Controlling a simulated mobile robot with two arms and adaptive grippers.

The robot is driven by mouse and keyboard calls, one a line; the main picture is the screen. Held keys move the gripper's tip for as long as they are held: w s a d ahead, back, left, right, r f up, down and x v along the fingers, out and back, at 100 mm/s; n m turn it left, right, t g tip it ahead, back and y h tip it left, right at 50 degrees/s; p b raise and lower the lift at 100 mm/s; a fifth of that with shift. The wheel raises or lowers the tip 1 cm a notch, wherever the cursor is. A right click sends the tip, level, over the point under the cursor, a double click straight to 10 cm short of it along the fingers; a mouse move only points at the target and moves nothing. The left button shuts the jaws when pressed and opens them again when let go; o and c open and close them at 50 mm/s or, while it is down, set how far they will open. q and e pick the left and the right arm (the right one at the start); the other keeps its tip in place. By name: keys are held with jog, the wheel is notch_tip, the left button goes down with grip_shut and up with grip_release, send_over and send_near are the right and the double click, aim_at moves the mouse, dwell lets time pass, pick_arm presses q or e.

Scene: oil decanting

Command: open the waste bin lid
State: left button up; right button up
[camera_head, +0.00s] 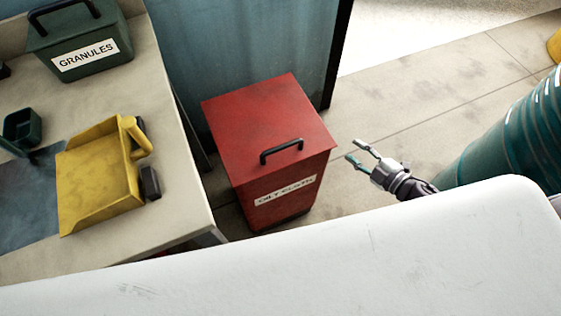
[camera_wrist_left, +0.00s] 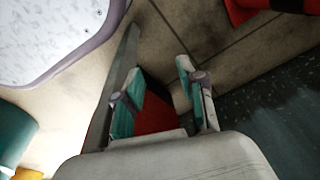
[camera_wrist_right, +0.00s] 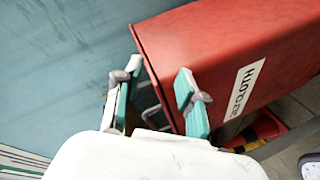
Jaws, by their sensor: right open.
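The waste bin (camera_head: 290,195) is a red box with an "OILY CLOTH" label on its front, and it stands on the floor. Its flat red lid (camera_head: 255,115) is shut, with a black bar handle (camera_head: 281,149) near the front edge. My right gripper (camera_head: 354,150) is open and empty, to the right of the bin and apart from the handle in the head view. In the right wrist view the bin (camera_wrist_right: 215,50) fills the upper right, beyond the open fingers (camera_wrist_right: 157,78). My left gripper (camera_wrist_left: 157,82) is open in its wrist view, and the head view does not show it.
A workbench (camera_head: 170,165) on the left holds a yellow dustpan (camera_head: 95,185) and a green "GRANULES" box (camera_head: 80,40). A blue-grey panel (camera_head: 250,50) stands behind the bin. A ribbed teal drum (camera_head: 505,140) stands at the right.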

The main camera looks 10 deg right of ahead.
jog(key=a+r+n+g+y+b, duration=0.2)
jog(key=a+r+n+y+b, duration=0.25)
jog(key=n, duration=0.25)
jog(key=n+g+y+b, duration=0.2)
jog(key=n+g+y, duration=0.1)
jog(key=n, duration=0.2)
send_near(280, 146)
pick_arm(q)
jog(key=w, duration=0.2)
jog(key=w+r, duration=0.1)
jog(key=shift+w+d+t, duration=0.3)
pick_arm(e)
jog(key=x, duration=1)
jog(key=shift+f, duration=0.35)
grip_shut()
